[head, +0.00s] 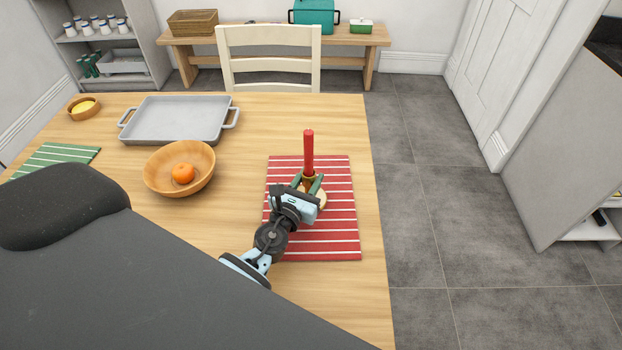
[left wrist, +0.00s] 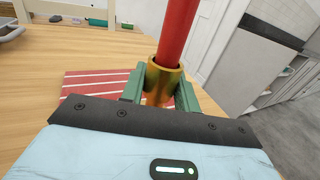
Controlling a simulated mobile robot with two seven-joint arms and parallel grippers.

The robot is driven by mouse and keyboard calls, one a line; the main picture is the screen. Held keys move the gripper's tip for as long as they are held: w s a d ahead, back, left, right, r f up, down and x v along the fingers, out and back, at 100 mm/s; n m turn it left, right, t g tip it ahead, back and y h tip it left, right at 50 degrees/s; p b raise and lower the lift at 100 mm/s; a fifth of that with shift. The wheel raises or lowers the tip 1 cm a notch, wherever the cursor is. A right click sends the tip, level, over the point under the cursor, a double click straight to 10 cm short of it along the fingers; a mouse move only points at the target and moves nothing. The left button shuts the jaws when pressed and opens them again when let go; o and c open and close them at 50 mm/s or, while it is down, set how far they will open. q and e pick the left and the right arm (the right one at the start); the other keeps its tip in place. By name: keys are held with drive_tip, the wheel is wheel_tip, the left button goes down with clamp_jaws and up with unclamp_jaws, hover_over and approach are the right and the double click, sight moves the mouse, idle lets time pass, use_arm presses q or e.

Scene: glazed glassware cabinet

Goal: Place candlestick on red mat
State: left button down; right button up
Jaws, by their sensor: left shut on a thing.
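The candlestick is brass with a tall red candle (head: 308,152) standing upright in it. Its round base (head: 320,199) shows over the red striped mat (head: 335,232), and I cannot tell for sure whether it touches the mat. My left gripper (head: 312,184) is shut on the candlestick just below the candle and hides part of it. In the left wrist view the brass cup (left wrist: 163,80) sits between the two green fingers, and the mat (left wrist: 90,90) shows to the left. My right gripper is not in view.
A wooden bowl (head: 155,180) with an orange (head: 183,173) stands left of the mat. A grey tray (head: 180,118), a green striped mat (head: 55,158) and a small bowl (head: 83,108) lie farther left. The table's right edge is close to the mat.

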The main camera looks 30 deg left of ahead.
use_arm(q)
drive_tip(key=shift+w+r, duration=0.1)
drive_tip(key=c, duration=1.5)
unclamp_jaws()
drive_tip(key=shift+f, duration=0.2)
drive_tip(key=o, duration=0.5)
drive_tip(key=shift+r, duration=0.1)
drive_tip(key=shift+c, duration=0.2)
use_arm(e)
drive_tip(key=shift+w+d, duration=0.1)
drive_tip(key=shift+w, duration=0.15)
